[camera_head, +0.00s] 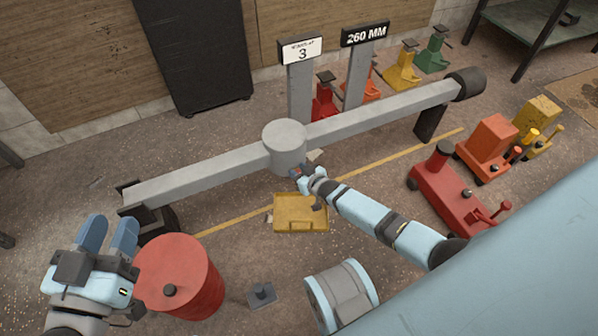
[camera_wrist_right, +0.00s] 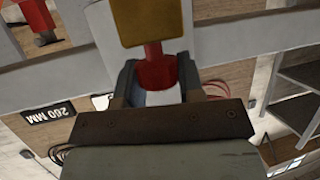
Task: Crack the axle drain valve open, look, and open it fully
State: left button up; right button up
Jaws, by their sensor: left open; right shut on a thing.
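The grey axle (camera_head: 210,175) runs across the head view, with a round housing (camera_head: 284,140) at its middle. My right gripper (camera_head: 298,171) is at the lower right of this housing. In the right wrist view its dark fingers are shut on a red part (camera_wrist_right: 156,68), which I take to be the drain valve's handle. A yellow block (camera_wrist_right: 146,22) shows just above the red part. How far the valve is turned cannot be told. A yellow tray (camera_head: 285,224) lies on the floor below. My left gripper (camera_head: 109,232) is open and empty, apart from the axle.
A red drum (camera_head: 195,262) stands beside my left gripper. A grey cylinder (camera_head: 324,302) lies on the floor at the front. A red floor jack (camera_head: 455,196) is at right. Two signs, one marked 3 (camera_head: 301,51) and one 260 MM (camera_head: 366,33), stand behind the axle.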

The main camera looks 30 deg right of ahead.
jog(key=shift+d, duration=0.1)
jog(key=shift+n+g+y+b, duration=0.35)
jog(key=shift+n+y, duration=0.25)
jog(key=shift+n, duration=0.1)
jog(key=n+g+y+b, duration=0.1)
jog(key=n+y, duration=0.1)
jog(key=shift+n+y+b, duration=0.3)
jog(key=shift+y+b, duration=0.05)
jog(key=shift+y, duration=0.05)
jog(key=shift+n+g+y, duration=0.55)
jog(key=shift+n+y, duration=0.25)
jog(key=shift+y, duration=0.1)
pick_arm(q)
jog(key=shift+w+a+r+m+t+h, duration=0.3)
jog(key=shift+w+a+m+t, duration=0.2)
jog(key=shift+m, duration=0.5)
pick_arm(e)
jog(key=shift+n+g+y, duration=0.4)
jog(key=shift+n+y, duration=0.1)
pick_arm(q)
jog(key=shift+w+d, duration=0.1)
pick_arm(e)
jog(key=o, duration=0.9)
